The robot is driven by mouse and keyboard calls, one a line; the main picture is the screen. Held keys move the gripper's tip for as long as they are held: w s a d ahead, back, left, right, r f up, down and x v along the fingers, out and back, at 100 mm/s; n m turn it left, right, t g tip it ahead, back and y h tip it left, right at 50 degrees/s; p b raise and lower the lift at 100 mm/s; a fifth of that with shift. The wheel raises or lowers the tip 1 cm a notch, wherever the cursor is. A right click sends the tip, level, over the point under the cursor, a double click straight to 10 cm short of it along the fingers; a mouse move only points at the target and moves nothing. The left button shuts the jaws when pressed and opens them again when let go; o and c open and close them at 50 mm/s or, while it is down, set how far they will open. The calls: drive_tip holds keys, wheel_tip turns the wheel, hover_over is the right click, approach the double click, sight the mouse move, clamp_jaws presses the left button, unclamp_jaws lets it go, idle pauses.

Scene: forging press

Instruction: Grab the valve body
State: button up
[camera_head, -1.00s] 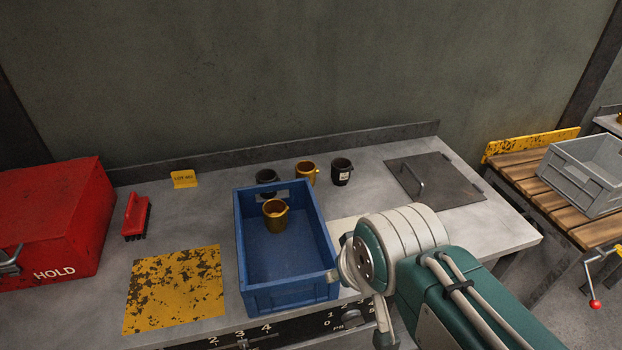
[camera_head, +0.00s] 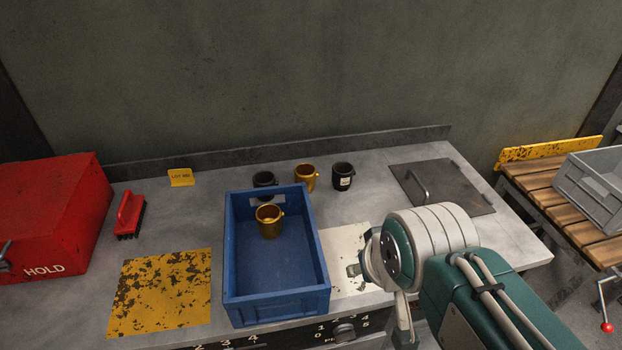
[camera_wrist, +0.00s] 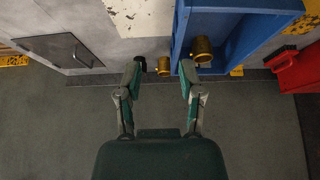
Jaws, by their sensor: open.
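Several small cup-shaped parts with a side lug could be the valve body; I cannot tell which one is meant. One brass part (camera_head: 268,221) stands inside the blue crate (camera_head: 235,262), and another brass part (camera_head: 305,178) stands on the bench behind it. A black part (camera_head: 263,181) is partly hidden by the crate, and a black part with a white label (camera_head: 342,176) stands farther right. In the wrist view, my gripper (camera_wrist: 160,72) is open and empty. The bench brass part (camera_wrist: 163,66) appears between its fingertips, at a distance; the crate's brass part (camera_wrist: 202,48) is beside them.
A red HOLD box (camera_head: 50,215), a red brush (camera_head: 129,214) and a worn yellow plate (camera_head: 162,290) are at left. A pale worn plate (camera_head: 346,248) lies right of the crate. A metal hatch (camera_head: 440,187) with a handle is at right. A wall (camera_head: 300,70) rises behind.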

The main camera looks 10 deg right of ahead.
drive_tip(key=w+r+m+g, duration=0.15)
drive_tip(key=w+r, duration=0.45)
drive_tip(key=w, duration=0.7)
drive_tip(key=m+g, duration=0.3)
drive_tip(key=g, duration=0.1)
hover_over(315, 170)
drive_tip(key=s, duration=0.1)
drive_tip(key=f, duration=1.4)
drive_tip(key=shift+a+f, duration=0.15)
drive_tip(key=shift+a, duration=0.25)
wheel_tip(315, 170, down, 6)
drive_tip(key=shift+w+r, duration=0.1)
drive_tip(key=shift+w+d+f, duration=0.15)
drive_tip(key=shift+f, duration=0.75)
drive_tip(key=shift+w+d+f, duration=0.1)
drive_tip(key=shift+f, duration=0.8)
drive_tip(key=shift+w+d+f, duration=0.15)
drive_tip(key=shift+f, duration=0.75)
clamp_jaws()
